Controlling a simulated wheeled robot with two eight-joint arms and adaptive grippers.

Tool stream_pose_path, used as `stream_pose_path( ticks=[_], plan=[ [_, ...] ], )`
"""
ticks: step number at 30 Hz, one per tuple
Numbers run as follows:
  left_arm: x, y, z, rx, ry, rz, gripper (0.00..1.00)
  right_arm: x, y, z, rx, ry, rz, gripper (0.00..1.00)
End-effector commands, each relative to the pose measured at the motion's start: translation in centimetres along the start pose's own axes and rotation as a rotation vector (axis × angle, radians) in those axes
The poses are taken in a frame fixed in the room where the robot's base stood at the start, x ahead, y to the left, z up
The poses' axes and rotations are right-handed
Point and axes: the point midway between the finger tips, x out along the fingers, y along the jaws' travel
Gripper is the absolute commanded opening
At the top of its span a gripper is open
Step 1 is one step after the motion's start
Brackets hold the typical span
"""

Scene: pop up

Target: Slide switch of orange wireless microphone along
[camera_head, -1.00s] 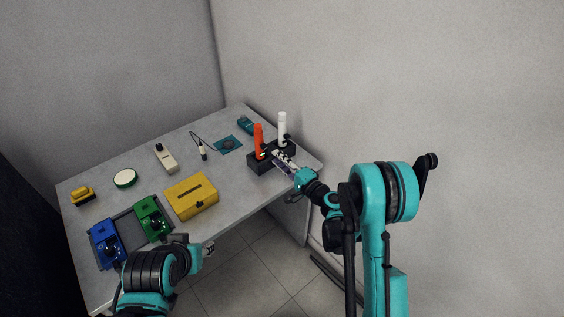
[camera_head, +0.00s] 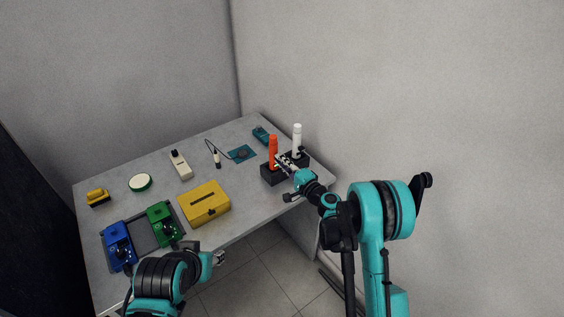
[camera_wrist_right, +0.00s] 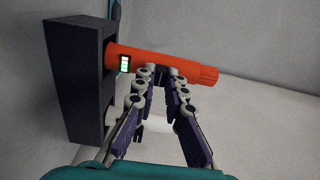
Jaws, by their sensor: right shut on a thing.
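The orange wireless microphone (camera_head: 273,150) stands upright in a black holder (camera_head: 272,175) at the table's right side. In the right wrist view the orange microphone (camera_wrist_right: 195,70) lies across the picture, its base in the dark holder (camera_wrist_right: 88,75). A small panel with green lit marks (camera_wrist_right: 125,63) shows on its body. My right gripper (camera_head: 283,158) is at the microphone's side; in the wrist view its fingertips (camera_wrist_right: 164,75) converge and are shut at the microphone's body. Any switch between the tips is hidden. My left gripper (camera_head: 218,258) hangs near the table's front edge, its fingers too small to judge.
A white microphone (camera_head: 297,138) stands in the holder behind the orange one. A yellow box (camera_head: 205,203), green device (camera_head: 162,222) and blue device (camera_head: 118,243) stand toward the front. A grey wall is close on the right. Bare tabletop lies between the box and the holder.

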Motion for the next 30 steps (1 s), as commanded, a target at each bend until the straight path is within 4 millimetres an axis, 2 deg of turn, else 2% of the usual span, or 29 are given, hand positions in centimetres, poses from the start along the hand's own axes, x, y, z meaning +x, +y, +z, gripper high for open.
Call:
stream_pose_path(
  ticks=[17, 18, 21, 30],
  plan=[
    [0.0, 0.0, 0.0, 0.0, 0.0, 0.0, 0.4, 0.0, 1.2, 0.0, 0.0, -0.001, 0.0, 0.0],
    [0.0, 0.0, 0.0, 0.0, 0.0, 0.0, 0.4, 0.0, 1.2, 0.0, 0.0, -0.001, 0.0, 0.14],
    [0.0, 0.0, 0.0, 0.0, 0.0, 0.0, 0.4, 0.0, 1.1, 0.0, 0.0, -0.001, 0.0, 0.35],
    [0.0, 0.0, 0.0, 0.0, 0.0, 0.0, 0.4, -0.2, 1.1, 0.0, 0.0, 0.0, 0.0, 0.35]
  ],
)
